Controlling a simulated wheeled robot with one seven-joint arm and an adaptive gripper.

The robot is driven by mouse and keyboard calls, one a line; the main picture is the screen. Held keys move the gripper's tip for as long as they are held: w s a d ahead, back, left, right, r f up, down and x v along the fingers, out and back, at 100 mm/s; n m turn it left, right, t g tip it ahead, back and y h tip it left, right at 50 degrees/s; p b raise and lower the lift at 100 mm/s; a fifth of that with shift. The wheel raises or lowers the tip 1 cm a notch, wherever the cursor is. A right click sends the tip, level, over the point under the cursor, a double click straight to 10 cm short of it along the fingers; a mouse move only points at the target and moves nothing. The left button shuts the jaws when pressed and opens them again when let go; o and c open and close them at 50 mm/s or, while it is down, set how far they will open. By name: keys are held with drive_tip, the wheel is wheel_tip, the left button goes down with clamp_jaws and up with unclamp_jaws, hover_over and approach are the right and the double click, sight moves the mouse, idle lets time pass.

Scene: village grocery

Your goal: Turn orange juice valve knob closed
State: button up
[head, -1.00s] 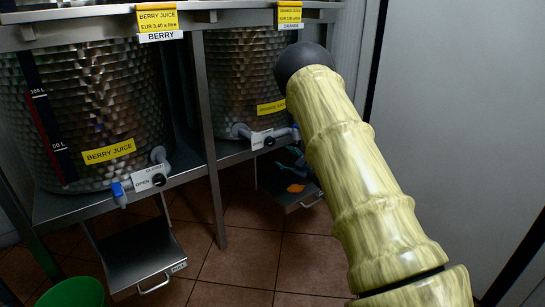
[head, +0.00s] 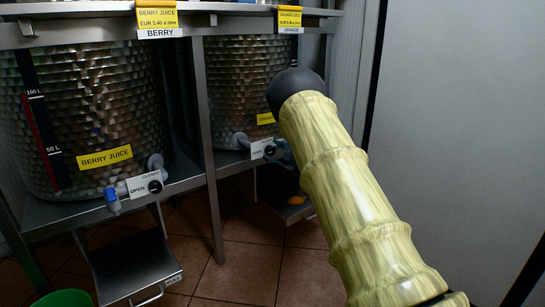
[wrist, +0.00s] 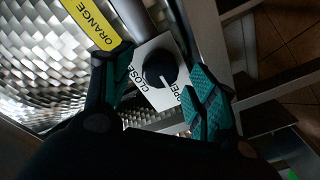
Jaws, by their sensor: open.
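The orange juice valve knob (wrist: 160,68) is black and round with a white pointer line. It sits on a white plate (wrist: 147,88) marked CLOSED and OPEN, and its line points toward the OPEN side. My gripper (wrist: 163,88) is open, with one teal-padded finger on each side of the knob. I cannot tell whether either pad touches it. In the head view the orange juice tank (head: 245,85) stands at the back, its plate (head: 257,151) low on the front. My arm hides part of that valve and most of my gripper.
The berry juice tank (head: 90,110) stands at left, with its own black knob (head: 155,186) and blue-ended tap (head: 112,199). A metal frame post (head: 208,150) stands between the tanks. A pull-out step (head: 135,268) and green bucket (head: 65,298) are below. A plain wall is at right.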

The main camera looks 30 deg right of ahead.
drive_tip(key=shift+w+a, duration=0.1)
drive_tip(key=shift+w, duration=0.75)
drive_tip(key=c, duration=1)
